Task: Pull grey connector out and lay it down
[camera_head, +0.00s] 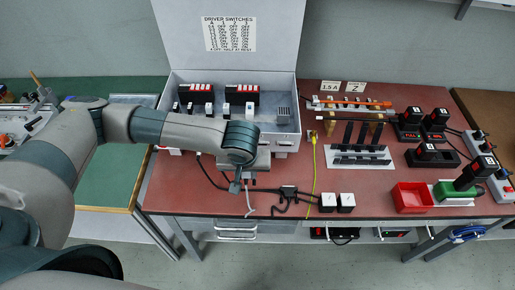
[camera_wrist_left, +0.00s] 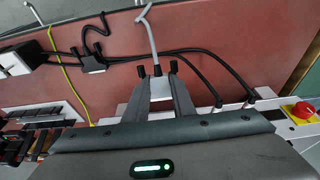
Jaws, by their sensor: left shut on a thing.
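My left gripper (camera_head: 243,181) is at the front of the open grey driver box (camera_head: 172,92), above the red tabletop. Its fingertips (camera_wrist_left: 157,71) show in the left wrist view, shut on the grey connector at the end of the grey cable (camera_wrist_left: 151,30). The connector is mostly hidden between the fingers, and I cannot tell whether it is in its socket. The grey cable also shows in the head view (camera_head: 249,202), hanging toward the table's front edge. Two black cables (camera_wrist_left: 190,52) run to plugs along the box's front. My right gripper is out of view.
A yellow cable (camera_head: 314,165) crosses the table. A red tray (camera_head: 412,198) stands to the right. A red emergency button (camera_wrist_left: 302,110) is beside the box.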

